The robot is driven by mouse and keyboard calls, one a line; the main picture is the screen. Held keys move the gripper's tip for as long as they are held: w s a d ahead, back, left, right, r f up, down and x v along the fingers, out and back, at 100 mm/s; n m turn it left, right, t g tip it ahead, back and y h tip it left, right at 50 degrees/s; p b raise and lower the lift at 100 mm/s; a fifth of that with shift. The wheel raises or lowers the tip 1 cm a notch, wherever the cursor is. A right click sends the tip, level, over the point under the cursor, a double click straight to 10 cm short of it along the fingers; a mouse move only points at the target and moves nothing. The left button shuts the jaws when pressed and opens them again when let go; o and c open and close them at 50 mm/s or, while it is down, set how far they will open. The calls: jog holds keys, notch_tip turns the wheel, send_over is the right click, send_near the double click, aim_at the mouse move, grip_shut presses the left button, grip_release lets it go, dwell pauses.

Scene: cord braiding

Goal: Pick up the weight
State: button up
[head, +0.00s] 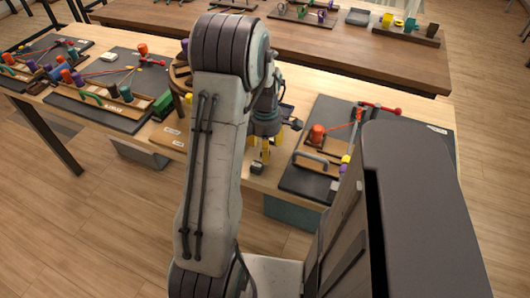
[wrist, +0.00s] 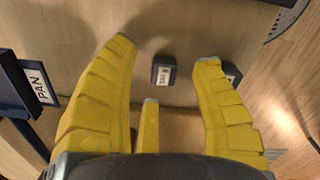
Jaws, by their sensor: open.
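A small dark block with a pale label (wrist: 163,72), which looks like the weight, rests on the wooden surface in the wrist view. It lies between the yellow fingertips of my gripper (wrist: 164,52), apart from them. A second dark block with a label (wrist: 231,70) is partly hidden by the right finger. My gripper is open and empty, with a third, shorter finger below the block. In the head view my gripper (head: 264,156) points down at the near edge of the table, and my arm hides much of the area around it.
A dark blue piece labelled PAN (wrist: 40,84) stands at the left of the wrist view. In the head view, dark boards with cords and coloured spools lie on the table, one at left (head: 120,118) and one at right (head: 400,155). Another table (head: 330,45) stands behind.

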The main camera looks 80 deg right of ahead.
jog(key=shift+a+f, duration=0.35)
jog(key=shift+f, duration=0.55)
jog(key=shift+o, duration=0.3)
jog(key=shift+d, duration=0.1)
jog(key=shift+r, duration=0.1)
jog(key=c, duration=0.3)
jog(key=shift+d+r, duration=0.1)
grip_shut()
